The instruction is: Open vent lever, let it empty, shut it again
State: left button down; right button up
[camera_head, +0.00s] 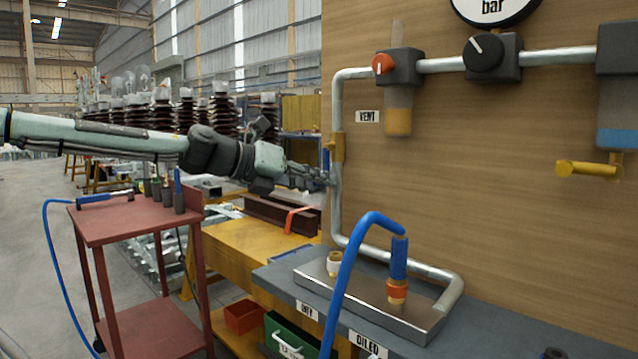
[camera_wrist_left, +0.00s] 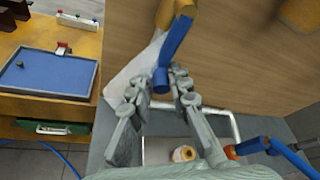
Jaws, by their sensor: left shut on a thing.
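The blue vent lever (camera_head: 326,158) hangs down from the brass valve body (camera_head: 338,147) on the vertical grey pipe (camera_head: 336,205), below and left of the VENT label (camera_head: 367,116). My left gripper (camera_head: 328,180) is at the lever's lower end. In the left wrist view, the blue lever (camera_wrist_left: 176,45) runs from the brass valve (camera_wrist_left: 170,10) down between the fingertips of my left gripper (camera_wrist_left: 162,88), which is shut on its end. The fingers hide part of the lever's end in the head view. My right gripper is not in view.
A metal tray (camera_head: 372,300) with a blue hose (camera_head: 340,290) and its upright blue fitting (camera_head: 399,258) stands below the pipe. The wooden panel (camera_head: 480,170) rises close to the gripper's right. A red cart (camera_head: 130,225) and yellow bench (camera_head: 245,250) stand left.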

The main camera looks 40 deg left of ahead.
pick_arm(q)
jog(key=shift+a+r, duration=0.25)
jog(key=shift+r, duration=0.15)
jog(key=c, duration=1.5)
grip_release()
jog(key=shift+f, duration=0.15)
jog(key=shift+d, duration=0.1)
jog(key=v, duration=1.2)
